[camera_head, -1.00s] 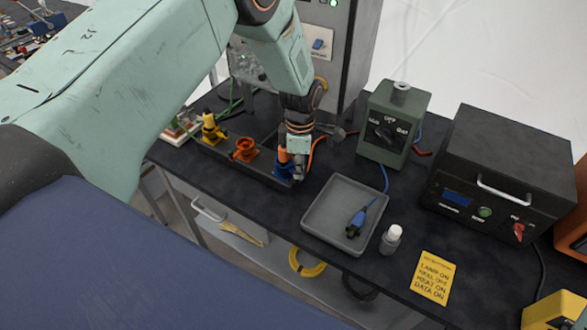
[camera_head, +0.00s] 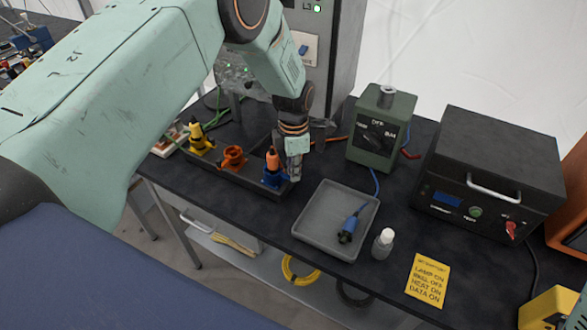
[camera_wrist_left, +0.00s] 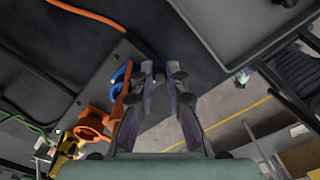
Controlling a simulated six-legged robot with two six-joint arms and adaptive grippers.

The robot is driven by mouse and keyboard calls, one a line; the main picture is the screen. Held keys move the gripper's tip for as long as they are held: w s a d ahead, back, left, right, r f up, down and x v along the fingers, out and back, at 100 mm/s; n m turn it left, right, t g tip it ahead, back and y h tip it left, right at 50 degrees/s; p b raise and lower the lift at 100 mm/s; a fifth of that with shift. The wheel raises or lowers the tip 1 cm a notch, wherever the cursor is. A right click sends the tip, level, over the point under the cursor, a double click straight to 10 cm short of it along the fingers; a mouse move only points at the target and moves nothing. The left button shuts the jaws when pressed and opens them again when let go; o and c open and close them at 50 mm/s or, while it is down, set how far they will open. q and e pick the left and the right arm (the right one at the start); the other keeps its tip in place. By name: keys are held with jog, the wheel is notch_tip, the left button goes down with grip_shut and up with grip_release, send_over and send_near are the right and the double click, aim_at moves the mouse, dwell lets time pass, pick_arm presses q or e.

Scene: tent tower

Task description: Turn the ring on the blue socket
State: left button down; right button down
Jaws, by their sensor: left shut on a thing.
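The blue socket (camera_head: 270,180) stands at the right end of a dark rack, with an orange plug (camera_head: 273,159) upright in it. My left gripper (camera_head: 294,172) points down at the socket's right side.
An orange socket (camera_head: 233,158) and a yellow socket (camera_head: 199,142) share the rack (camera_head: 250,186).

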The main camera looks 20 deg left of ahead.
pick_arm(q)
jog(key=shift+f, duration=0.1)
jog(key=c, duration=1.4)
grip_release()
jog(key=shift+a, duration=0.1)
jog(key=shift+o, duration=0.2)
jog(key=shift+r, duration=0.2)
notch_tip(320, 180, up, 12)
jog(key=shift+f, duration=0.15)
